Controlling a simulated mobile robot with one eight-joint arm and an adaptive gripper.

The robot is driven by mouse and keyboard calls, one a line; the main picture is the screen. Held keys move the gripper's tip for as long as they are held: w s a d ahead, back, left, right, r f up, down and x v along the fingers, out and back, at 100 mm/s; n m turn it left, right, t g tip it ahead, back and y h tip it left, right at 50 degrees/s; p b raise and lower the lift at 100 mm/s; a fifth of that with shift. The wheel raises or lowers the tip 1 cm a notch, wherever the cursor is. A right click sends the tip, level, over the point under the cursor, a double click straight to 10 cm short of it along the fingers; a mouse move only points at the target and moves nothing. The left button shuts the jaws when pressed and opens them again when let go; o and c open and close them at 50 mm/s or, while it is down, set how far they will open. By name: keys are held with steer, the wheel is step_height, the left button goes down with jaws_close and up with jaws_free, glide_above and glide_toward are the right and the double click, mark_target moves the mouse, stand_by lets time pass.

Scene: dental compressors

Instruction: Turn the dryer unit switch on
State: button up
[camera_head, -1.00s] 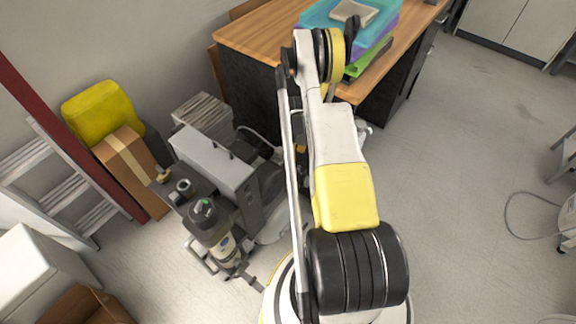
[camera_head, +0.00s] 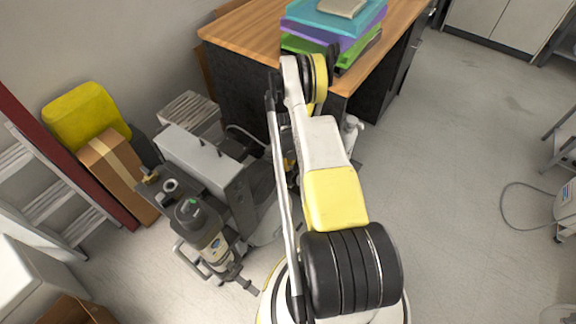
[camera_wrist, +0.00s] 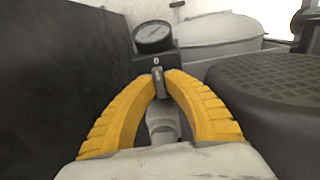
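In the wrist view my gripper (camera_wrist: 161,77) has its two yellow fingers curved inward, tips close together. A small grey lever (camera_wrist: 158,88), which looks like the switch, stands between the tips; the fingers appear closed on it. It sits on the front of a dark block (camera_wrist: 155,62) with a round pressure gauge (camera_wrist: 154,36) on top. Its exact angle is hard to read. In the head view the compressor and dryer unit, with a grey box (camera_head: 205,160), stands left of my arm. My arm hides most of the gripper and the switch there.
A dark panel (camera_wrist: 70,75) rises close on the left of my gripper, and a dark ribbed cover (camera_wrist: 265,80) is close on the right. A wooden desk (camera_head: 240,38) with stacked trays (camera_head: 335,22) stands behind. Open floor (camera_head: 450,150) lies to the right.

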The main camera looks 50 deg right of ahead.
steer(key=shift+n, duration=0.4)
jaws_close()
steer(key=n, duration=0.3)
steer(key=shift+n, duration=0.3)
steer(key=n, duration=0.4)
steer(key=shift+n, duration=0.3)
steer(key=n, duration=0.4)
steer(key=shift+n, duration=0.3)
steer(key=shift+a+n, duration=0.1)
steer(key=shift+n, duration=2)
steer(key=o, duration=0.7)
jaws_free()
